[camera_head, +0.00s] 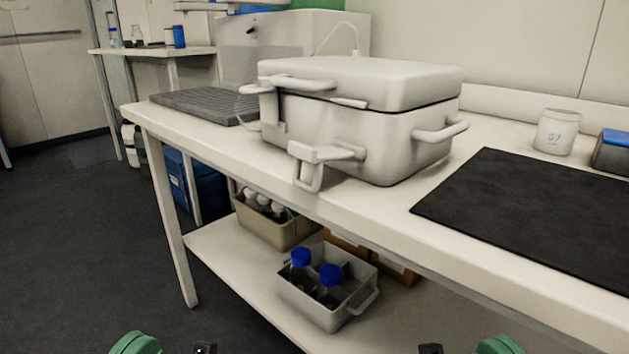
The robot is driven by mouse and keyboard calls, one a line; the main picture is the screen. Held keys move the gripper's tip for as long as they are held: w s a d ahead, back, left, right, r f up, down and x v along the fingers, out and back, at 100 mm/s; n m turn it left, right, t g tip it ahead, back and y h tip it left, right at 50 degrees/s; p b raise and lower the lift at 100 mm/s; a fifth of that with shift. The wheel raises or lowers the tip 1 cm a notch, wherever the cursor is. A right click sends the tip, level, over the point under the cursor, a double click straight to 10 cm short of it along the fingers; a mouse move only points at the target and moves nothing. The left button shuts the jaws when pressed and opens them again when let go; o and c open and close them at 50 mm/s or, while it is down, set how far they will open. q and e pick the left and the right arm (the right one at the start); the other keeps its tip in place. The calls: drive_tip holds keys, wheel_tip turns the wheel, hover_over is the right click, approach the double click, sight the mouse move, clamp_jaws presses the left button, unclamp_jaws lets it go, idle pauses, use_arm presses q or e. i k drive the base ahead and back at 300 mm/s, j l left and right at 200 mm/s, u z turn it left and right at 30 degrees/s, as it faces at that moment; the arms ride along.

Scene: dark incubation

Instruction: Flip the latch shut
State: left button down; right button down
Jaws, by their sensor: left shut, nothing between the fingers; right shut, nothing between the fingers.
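The latch (311,165) is a pale flap with a loop on the front of a white lidded case (400,140). It hangs down from the case body, its loop below the bench's front edge line. The case lid (375,80) lies down over the body, with a dark seam between them. Only small dark parts of my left gripper (205,348) and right gripper (430,348) show at the bottom edge. Both are shut and empty, well short of the case and apart from the latch. The rest of them is cut off.
The case stands on a white bench (220,145) with a grey ribbed mat (205,104) left and a dark mat (530,210) right. A white jar (557,131) stands behind. The lower shelf (240,270) holds bins, one with blue-capped bottles. The floor at left is clear.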

sight(320, 155)
drive_tip(key=i+j+z, duration=0.1)
drive_tip(key=j+z, duration=0.15)
drive_tip(key=i+j+z, duration=0.1)
drive_tip(key=j+z, duration=0.45)
drive_tip(key=j, duration=0.2)
drive_tip(key=i, duration=0.05)
